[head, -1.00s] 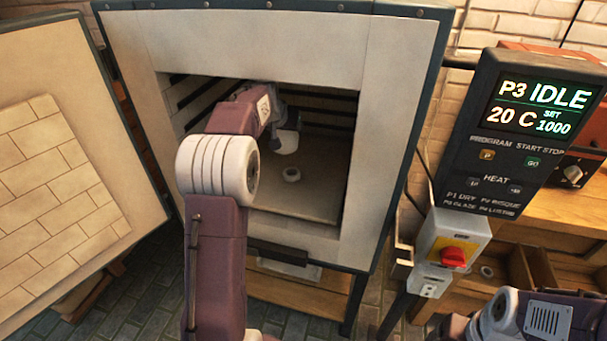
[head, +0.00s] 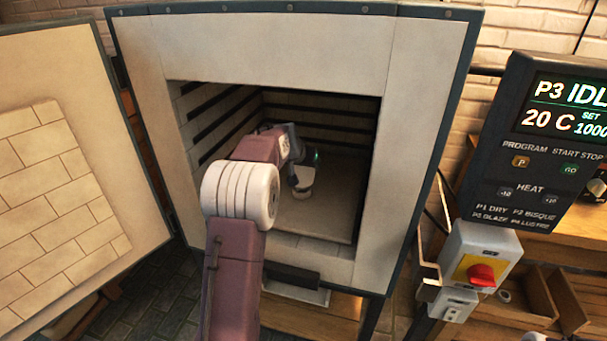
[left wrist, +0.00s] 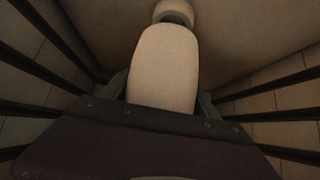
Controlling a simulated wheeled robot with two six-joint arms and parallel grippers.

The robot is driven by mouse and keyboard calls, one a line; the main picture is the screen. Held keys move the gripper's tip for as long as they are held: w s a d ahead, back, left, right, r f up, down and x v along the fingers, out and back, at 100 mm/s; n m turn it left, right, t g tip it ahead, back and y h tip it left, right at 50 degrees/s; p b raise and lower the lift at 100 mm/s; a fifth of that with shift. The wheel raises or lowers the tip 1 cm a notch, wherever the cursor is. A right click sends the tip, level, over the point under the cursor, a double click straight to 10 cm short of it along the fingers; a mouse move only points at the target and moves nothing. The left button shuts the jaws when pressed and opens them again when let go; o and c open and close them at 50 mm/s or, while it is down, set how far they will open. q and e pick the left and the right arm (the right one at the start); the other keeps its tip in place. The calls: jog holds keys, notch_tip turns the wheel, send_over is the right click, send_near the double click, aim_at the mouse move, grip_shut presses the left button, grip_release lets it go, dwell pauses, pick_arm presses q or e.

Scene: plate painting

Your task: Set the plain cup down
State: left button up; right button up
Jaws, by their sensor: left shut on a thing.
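The plain cup (head: 305,175) is pale and undecorated. It is inside the kiln chamber, held by my left gripper (head: 301,180), whose fingers are shut on it. In the left wrist view the cup (left wrist: 163,72) fills the middle, with dark fingers on both sides. A small pale round stand (head: 302,194) is on the kiln floor (head: 335,205), just below the cup in the head view. It also shows at the top of the left wrist view (left wrist: 176,10). I cannot tell whether cup and stand touch. My right gripper is not in view.
The kiln (head: 410,130) stands open, its door (head: 120,150) swung out to the left. Slotted chamber walls surround my left arm. The floor right of the stand is clear. The control box (head: 550,150) reads IDLE and 20 C; a red switch (head: 482,275) is below it.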

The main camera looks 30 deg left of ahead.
pick_arm(q)
notch_tip(320, 180, down, 3)
jog(key=shift+r+b, duration=0.1)
jog(key=shift+b, duration=0.25)
jog(key=shift+r, duration=0.1)
jog(key=o, duration=1.7)
jog(key=shift+r, duration=0.1)
jog(key=p+v, duration=0.1)
jog(key=v, duration=1)
jog(key=shift+s+r+p, duration=0.3)
jog(key=shift+p, duration=0.1)
